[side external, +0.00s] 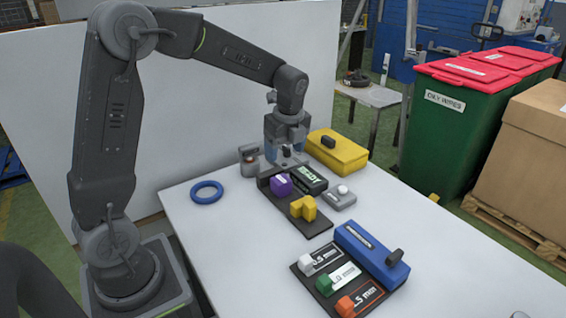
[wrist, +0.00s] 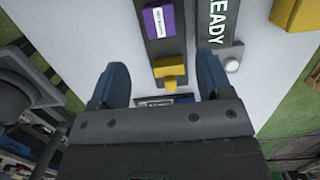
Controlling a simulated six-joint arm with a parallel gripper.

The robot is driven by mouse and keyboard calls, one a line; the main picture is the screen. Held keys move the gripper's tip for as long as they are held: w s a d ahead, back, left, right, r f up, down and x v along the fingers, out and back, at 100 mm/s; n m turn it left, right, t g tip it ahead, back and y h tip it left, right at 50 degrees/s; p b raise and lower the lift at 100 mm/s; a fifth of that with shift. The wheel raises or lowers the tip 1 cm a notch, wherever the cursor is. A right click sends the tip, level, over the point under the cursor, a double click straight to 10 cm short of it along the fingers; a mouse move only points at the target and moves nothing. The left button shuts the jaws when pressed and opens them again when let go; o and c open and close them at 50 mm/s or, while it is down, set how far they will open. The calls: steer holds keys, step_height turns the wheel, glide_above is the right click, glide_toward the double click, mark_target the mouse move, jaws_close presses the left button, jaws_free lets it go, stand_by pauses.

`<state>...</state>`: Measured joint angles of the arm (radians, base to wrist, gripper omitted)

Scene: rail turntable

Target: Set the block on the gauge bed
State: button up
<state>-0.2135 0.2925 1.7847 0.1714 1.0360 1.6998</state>
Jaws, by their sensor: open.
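A dark bed (side external: 318,228) lies near the table's middle, with a purple block (side external: 280,185) towards its far end and a stepped yellow piece (side external: 303,208) nearer its front. In the wrist view the purple block (wrist: 161,21) has a white label, and the yellow piece (wrist: 170,71) lies below it. I cannot tell which block the task means. My gripper (side external: 287,157) hangs above the table near the bed's far end. In the wrist view my gripper (wrist: 160,72) has its blue fingers wide apart with nothing held between them.
A READY display (side external: 308,178) and grey button box (side external: 340,198) stand beside the bed. A yellow case (side external: 338,153) is behind. In front are a blue case (side external: 365,252) and a dark tray (side external: 308,277) with white, green and orange pieces. A blue ring (side external: 207,192) lies left, with clear table around it.

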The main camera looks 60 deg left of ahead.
steer(key=s+d+r+n+t, duration=0.3)
steer(key=s+d+r+n, duration=0.4)
steer(key=s+r+n, duration=0.15)
steer(key=s+d+n+t+h, duration=0.1)
steer(key=s+d+n, duration=0.1)
steer(key=s+n, duration=0.2)
steer(key=s+d+n+t, duration=0.1)
steer(key=s+d+n, duration=0.1)
steer(key=s+n, duration=0.3)
steer(key=s, duration=0.3)
steer(key=shift+d+f+t+h, duration=0.15)
steer(key=shift+d+t+h, duration=0.15)
steer(key=shift+h, duration=0.1)
